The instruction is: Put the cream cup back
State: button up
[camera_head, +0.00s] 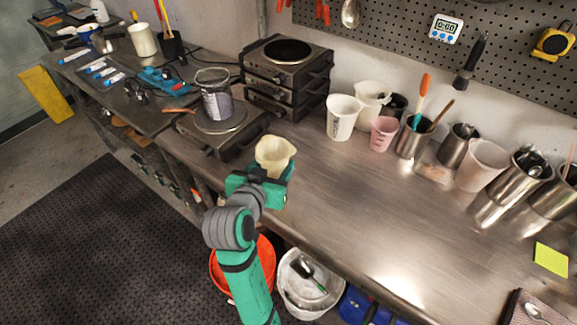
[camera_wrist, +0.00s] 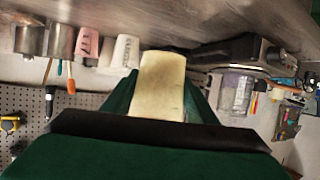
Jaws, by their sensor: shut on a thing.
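The cream cup (camera_head: 274,154) is held upright by my gripper (camera_head: 262,182), near the front edge of the steel bench (camera_head: 330,215). In the wrist view the cream cup (camera_wrist: 161,85) fills the middle, between the green fingers of my gripper (camera_wrist: 160,105). My gripper is shut on the cup. I cannot tell how high the cup is above the bench. The cup's lower part is partly hidden by the gripper in the head view.
A hot plate (camera_head: 222,130) with a clear beaker (camera_head: 215,98) stands left of the cup. White cups (camera_head: 342,117), a pink cup (camera_head: 383,134) and steel pots (camera_head: 412,139) line the back. The mid-bench is clear. Orange (camera_head: 262,257) and white (camera_head: 303,288) buckets stand below.

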jog(key=w+d+f, duration=0.1)
jog(key=w+f, duration=0.1)
jog(key=w+d+f, duration=0.1)
jog(key=w+f, duration=0.1)
jog(key=w, duration=0.1)
jog(key=w+d+f, duration=0.1)
jog(key=w+f, duration=0.2)
jog(key=shift+w+d+f, duration=0.1)
jog(key=shift+w+d, duration=0.15)
jog(key=f, duration=0.3)
jog(key=shift+w+d, duration=0.15)
jog(key=shift+w, duration=0.2)
jog(key=shift+f, duration=0.5)
jog(key=shift+f, duration=0.15)
jog(key=o, duration=1.2)
jog(key=shift+o, duration=0.2)
